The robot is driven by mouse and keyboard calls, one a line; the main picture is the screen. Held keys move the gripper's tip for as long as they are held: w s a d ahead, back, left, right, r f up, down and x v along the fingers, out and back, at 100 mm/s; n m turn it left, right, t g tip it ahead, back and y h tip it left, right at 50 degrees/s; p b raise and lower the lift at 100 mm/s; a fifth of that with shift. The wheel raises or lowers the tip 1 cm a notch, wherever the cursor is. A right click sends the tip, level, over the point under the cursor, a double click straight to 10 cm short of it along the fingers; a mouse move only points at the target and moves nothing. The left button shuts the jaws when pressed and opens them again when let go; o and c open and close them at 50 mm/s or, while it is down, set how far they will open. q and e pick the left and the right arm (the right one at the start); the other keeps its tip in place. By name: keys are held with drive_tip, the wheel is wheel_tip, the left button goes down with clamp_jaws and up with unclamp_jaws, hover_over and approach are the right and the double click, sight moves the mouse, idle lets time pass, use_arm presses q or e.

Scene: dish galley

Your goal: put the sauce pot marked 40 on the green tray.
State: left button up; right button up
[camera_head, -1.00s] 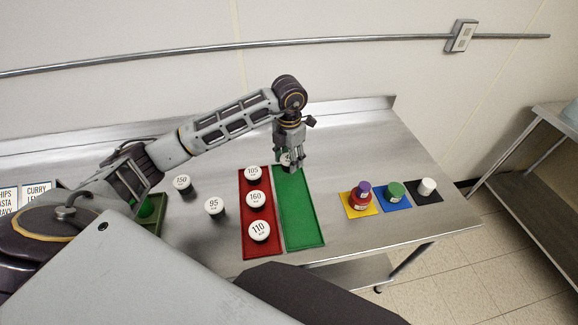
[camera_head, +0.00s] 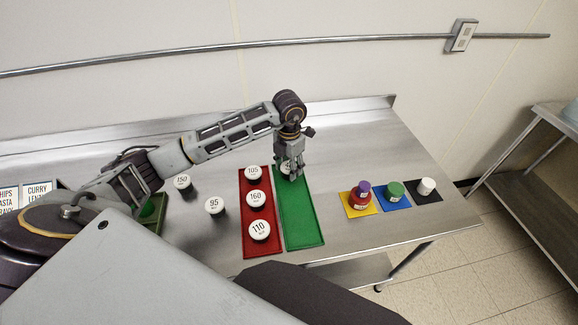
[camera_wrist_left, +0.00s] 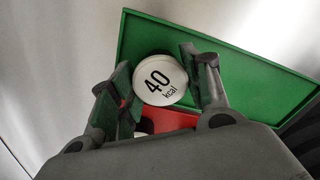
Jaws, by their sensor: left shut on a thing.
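The sauce pot marked 40 (camera_wrist_left: 160,79) has a white lid and sits between the two fingers of my left gripper in the left wrist view. My left gripper (camera_head: 291,174) is shut on it, low over the far end of the green tray (camera_head: 303,222). In the head view the pot (camera_head: 286,168) is mostly hidden by the fingers. The green tray also shows behind the pot in the left wrist view (camera_wrist_left: 250,85). I cannot tell whether the pot touches the tray floor. My right gripper is not in view.
The red tray (camera_head: 262,245) beside the green one holds pots marked 105 (camera_head: 253,173), 160 (camera_head: 257,199) and 110 (camera_head: 259,229). Pots 95 (camera_head: 214,205) and 150 (camera_head: 183,181) stand left. Yellow, blue and black mats with small items lie right. The green tray's near part is clear.

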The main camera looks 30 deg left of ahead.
use_arm(q)
drive_tip(key=o, duration=0.9)
drive_tip(key=shift+o, duration=0.6)
drive_tip(key=shift+r, duration=0.55)
wheel_tip(320, 180, up, 5)
drive_tip(key=shift+r+b, duration=0.1)
drive_tip(key=shift+b, duration=0.2)
wheel_tip(320, 180, up, 6)
drive_tip(key=shift+b, duration=0.3)
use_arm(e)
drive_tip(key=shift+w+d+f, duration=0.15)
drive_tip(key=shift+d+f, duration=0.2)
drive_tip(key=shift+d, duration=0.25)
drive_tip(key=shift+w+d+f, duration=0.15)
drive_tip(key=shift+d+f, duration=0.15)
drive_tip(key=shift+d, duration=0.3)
